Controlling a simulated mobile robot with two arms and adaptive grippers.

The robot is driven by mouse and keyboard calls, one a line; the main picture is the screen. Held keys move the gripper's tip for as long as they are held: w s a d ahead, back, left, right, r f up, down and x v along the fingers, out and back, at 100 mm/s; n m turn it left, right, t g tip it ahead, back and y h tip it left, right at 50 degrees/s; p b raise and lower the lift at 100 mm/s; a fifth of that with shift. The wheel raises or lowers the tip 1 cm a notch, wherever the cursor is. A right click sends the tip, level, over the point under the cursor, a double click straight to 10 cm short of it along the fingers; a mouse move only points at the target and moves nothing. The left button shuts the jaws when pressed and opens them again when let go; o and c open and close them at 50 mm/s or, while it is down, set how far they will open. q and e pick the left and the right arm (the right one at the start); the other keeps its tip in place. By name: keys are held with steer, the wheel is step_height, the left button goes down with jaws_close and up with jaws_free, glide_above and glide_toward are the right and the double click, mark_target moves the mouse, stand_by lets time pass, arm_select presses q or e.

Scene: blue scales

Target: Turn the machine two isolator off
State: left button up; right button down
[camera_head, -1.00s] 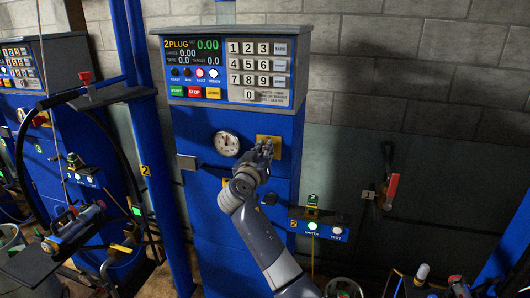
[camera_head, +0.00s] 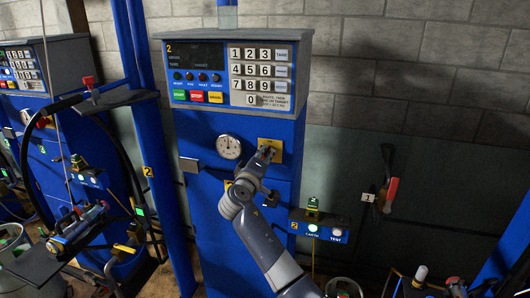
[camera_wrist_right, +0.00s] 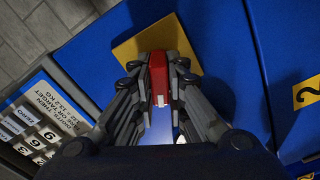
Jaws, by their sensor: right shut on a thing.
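Machine two is the blue cabinet (camera_head: 205,200) with a grey control head (camera_head: 235,34) in the middle of the head view. Its display (camera_head: 194,55) is dark except for small dim lettering. The isolator's yellow plate (camera_head: 276,145) is on the cabinet's front, right of a round dial (camera_head: 229,147). In the right wrist view the yellow plate (camera_wrist_right: 128,49) lies behind a red handle (camera_wrist_right: 158,75). My right gripper (camera_head: 267,152) is at the plate, shut on the red handle between its fingers (camera_wrist_right: 159,100). In the head view the gripper hides the handle. My left gripper is not in view.
Another blue machine (camera_head: 20,70) with hoses stands at the left. A small box with lit buttons (camera_head: 318,229) is right of the cabinet. A red lever (camera_head: 391,190) is on the wall at the right. A keypad (camera_head: 258,70) is above the isolator.

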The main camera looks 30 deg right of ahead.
steer(key=n+p, duration=0.2)
steer(key=n, duration=0.2)
steer(key=shift+f+n, duration=0.1)
steer(key=shift+n, duration=0.3)
steer(key=shift+n+p, duration=0.3)
steer(key=shift+f, duration=0.1)
steer(key=c, duration=1.6)
jaws_free()
steer(key=v, duration=1.2)
